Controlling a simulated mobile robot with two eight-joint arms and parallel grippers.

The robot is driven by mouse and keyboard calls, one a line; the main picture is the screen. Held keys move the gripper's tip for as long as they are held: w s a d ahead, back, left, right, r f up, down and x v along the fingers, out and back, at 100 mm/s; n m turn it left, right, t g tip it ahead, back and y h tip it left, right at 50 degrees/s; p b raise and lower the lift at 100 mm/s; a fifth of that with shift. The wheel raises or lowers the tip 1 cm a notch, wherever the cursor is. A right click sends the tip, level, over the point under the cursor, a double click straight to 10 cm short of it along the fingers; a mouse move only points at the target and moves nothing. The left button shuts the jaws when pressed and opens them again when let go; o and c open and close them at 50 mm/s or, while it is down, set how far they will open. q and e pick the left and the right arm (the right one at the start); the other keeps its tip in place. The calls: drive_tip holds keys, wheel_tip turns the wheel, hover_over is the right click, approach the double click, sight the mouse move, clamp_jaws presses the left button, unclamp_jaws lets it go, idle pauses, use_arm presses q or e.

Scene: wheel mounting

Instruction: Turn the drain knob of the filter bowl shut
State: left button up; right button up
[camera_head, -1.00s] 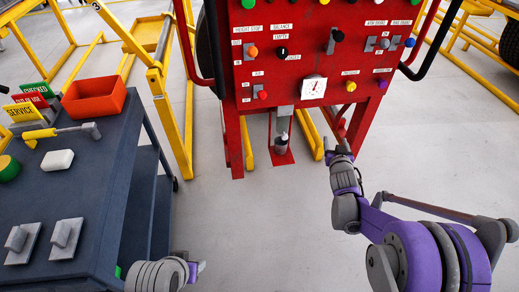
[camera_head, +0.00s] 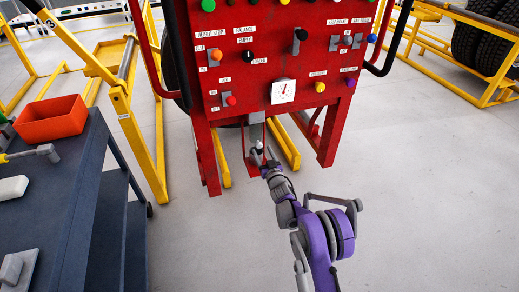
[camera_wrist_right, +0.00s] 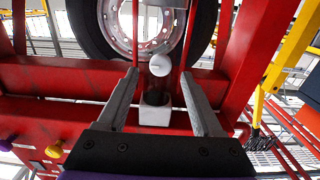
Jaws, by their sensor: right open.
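The filter bowl (camera_head: 257,146) hangs under a grey block (camera_head: 256,117) below the red panel in the head view. In the right wrist view the picture is turned over: the grey block (camera_wrist_right: 155,115) is nearer me, the dark bowl (camera_wrist_right: 156,88) beyond it, and a round white drain knob (camera_wrist_right: 160,65) at the bowl's far end. My right gripper (camera_wrist_right: 158,75) is open, one finger on each side of the bowl and knob, with gaps showing. In the head view my right gripper (camera_head: 267,166) covers the knob area. My left gripper is out of view.
The red stand (camera_head: 200,150) has legs on both sides of the bowl. A wheel (camera_wrist_right: 143,28) stands behind it in the wrist view. A dark cart (camera_head: 75,200) with an orange bin (camera_head: 52,120) is at left. Floor to the right is clear.

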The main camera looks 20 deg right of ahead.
sight(260, 146)
drive_tip(key=shift+w+a, duration=0.1)
drive_tip(key=shift+w, duration=1.6)
clamp_jaws()
